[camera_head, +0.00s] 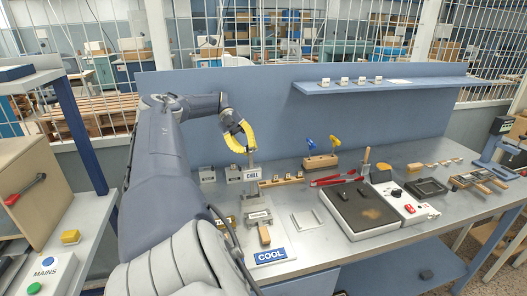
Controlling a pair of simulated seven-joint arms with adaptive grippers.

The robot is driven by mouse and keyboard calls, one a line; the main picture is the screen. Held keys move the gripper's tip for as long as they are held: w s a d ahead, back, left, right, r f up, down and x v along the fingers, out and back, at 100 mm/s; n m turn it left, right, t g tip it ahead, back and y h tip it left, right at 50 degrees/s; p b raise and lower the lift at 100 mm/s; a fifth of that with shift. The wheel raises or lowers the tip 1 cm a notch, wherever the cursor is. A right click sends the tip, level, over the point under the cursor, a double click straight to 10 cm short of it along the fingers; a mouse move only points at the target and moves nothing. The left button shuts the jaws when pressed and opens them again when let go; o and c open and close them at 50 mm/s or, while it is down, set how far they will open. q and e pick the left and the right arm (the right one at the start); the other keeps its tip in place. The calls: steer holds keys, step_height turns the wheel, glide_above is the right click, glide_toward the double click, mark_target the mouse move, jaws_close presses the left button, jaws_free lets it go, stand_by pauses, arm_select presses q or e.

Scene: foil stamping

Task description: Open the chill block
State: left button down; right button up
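The chill block (259,216) is a small grey metal block on the bench, behind the COOL label (270,255). A short wooden handle (265,236) shows at its front. I cannot tell how its lid stands. A CHILL sign (253,173) stands on a post behind it. My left arm reaches in from the lower left and bends over the bench. My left gripper (242,140), with a yellow curved part, is above the CHILL sign, higher than the block and apart from it. Its fingertips are too small to make out. My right gripper is not in view.
A white square frame (307,220) lies right of the block. A dark hot plate (361,208) and a switch box (407,203) stand further right. A wooden rack (320,162) with blue and yellow handled tools and red tongs (337,180) lie behind.

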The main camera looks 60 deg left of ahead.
arm_select(q)
steer(key=shift+w+a, duration=0.1)
steer(key=shift+a, duration=0.55)
steer(key=shift+r, duration=0.1)
steer(key=c, duration=1.6)
jaws_free()
steer(key=o, duration=0.4)
steer(key=shift+r, duration=4.9)
